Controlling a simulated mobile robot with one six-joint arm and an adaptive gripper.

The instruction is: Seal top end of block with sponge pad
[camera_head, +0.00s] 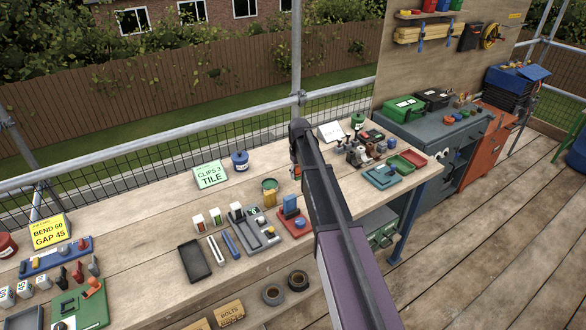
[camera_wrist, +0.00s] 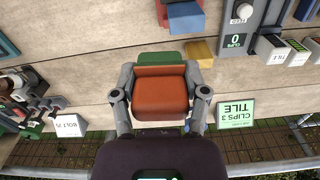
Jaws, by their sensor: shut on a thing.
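My gripper (camera_wrist: 160,95) is shut on an orange pad (camera_wrist: 161,91), with one finger on each side of it. A green piece (camera_wrist: 160,57) shows along its far edge; I cannot tell whether it belongs to the pad. The pad is above the bench, apart from the other things. In the head view my arm mostly hides the gripper. A blue block (camera_head: 290,205) stands upright on a red base (camera_head: 294,223); the blue block also shows at the top of the wrist view (camera_wrist: 183,18).
A green sign (camera_head: 210,175) and a blue jar (camera_head: 240,161) stand behind. Tools and trays crowd the bench's right end. Bare wood lies at the back left.

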